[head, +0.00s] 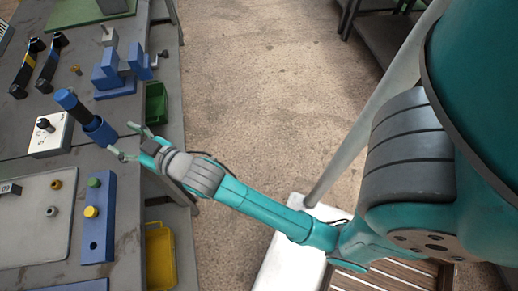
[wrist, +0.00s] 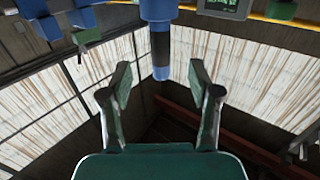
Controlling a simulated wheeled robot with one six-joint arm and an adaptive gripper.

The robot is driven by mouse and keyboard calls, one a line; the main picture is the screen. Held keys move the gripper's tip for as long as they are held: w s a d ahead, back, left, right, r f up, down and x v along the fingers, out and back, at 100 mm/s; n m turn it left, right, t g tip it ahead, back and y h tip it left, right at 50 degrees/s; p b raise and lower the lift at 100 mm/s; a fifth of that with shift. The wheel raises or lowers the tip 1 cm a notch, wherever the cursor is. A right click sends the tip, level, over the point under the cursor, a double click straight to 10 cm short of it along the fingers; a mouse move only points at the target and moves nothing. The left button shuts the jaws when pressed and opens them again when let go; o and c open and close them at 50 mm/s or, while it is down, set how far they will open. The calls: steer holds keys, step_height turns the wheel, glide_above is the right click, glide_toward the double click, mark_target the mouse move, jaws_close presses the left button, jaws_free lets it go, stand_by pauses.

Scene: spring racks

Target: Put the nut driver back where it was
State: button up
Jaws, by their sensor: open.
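The nut driver (head: 80,111), with a blue end and a black middle, stands at the bench's right side in the head view, rising from a wider blue part (head: 100,131). I cannot tell whether that part is a holder or belongs to the tool. My gripper (head: 128,142) is open and empty just right of it, fingers facing it. In the wrist view the driver (wrist: 160,50) hangs down from the top, as the picture is upside down. It lines up between the open fingers (wrist: 162,82), with no visible contact.
A blue vise (head: 112,72) stands behind the driver. A white box with a black knob (head: 48,134) is left of it. A blue block with green and yellow buttons (head: 98,235) lies in front. Green (head: 156,103) and yellow (head: 160,255) bins sit below the bench edge.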

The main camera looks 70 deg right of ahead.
steer(key=s+f+g, duration=0.1)
steer(key=s+f, duration=0.4)
steer(key=s, duration=0.5)
steer(key=s+f+g, duration=0.1)
steer(key=s+f, duration=0.4)
steer(key=s, duration=0.6)
steer(key=s+r+g, duration=0.1)
steer(key=s+r, duration=0.1)
steer(key=s, duration=1.6)
steer(key=shift+d+r+y, duration=0.3)
